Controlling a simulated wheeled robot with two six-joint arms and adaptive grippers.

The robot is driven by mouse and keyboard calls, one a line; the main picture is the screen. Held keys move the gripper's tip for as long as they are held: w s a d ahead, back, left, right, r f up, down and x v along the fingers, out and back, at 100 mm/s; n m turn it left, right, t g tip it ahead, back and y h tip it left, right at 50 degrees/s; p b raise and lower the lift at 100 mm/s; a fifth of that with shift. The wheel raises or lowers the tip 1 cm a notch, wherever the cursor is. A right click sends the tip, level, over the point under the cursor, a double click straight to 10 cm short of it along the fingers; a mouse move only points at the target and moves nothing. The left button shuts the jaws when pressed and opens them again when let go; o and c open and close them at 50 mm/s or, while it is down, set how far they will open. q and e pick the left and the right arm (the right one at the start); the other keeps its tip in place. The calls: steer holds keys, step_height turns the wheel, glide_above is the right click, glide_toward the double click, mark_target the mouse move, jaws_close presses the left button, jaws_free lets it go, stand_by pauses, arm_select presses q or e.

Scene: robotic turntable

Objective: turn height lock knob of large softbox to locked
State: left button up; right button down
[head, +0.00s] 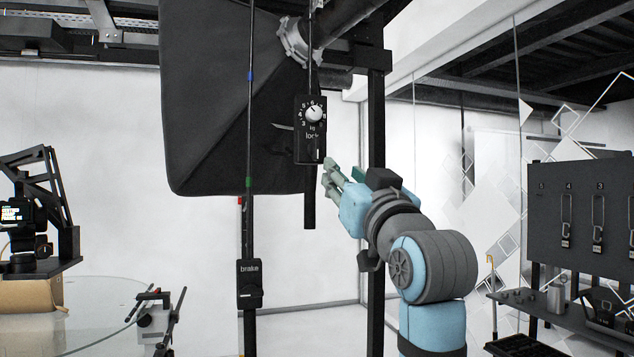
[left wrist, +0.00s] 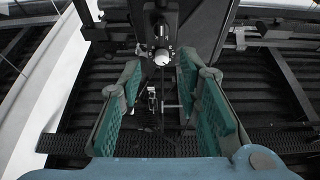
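The large softbox (head: 215,110) is a big black hood hanging at the upper middle of the head view. In front of it hangs a black control box (head: 302,150) marked "lock", with a white round knob (head: 314,114) on a numbered dial. The knob's lock state is too small to tell. My left gripper (head: 329,178) is just below and right of the box in the head view. In the left wrist view its green-padded fingers (left wrist: 160,80) are spread apart with nothing between them, and the white knob (left wrist: 162,57) shows beyond the fingertips. My right gripper is out of view.
A second black box marked "brake" (head: 250,284) hangs lower on a thin pole. A glass turntable (head: 95,315) with a camera rig (head: 35,225) is at left. A dark tool panel (head: 580,215) stands at right.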

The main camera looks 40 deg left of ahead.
mark_target(318, 148)
arm_select(q)
steer(key=p+x, duration=0.5)
steer(key=x, duration=0.9)
steer(key=shift+a+r, duration=0.15)
steer(key=shift+a, duration=0.25)
steer(key=shift+w+d, duration=0.1)
jaws_close()
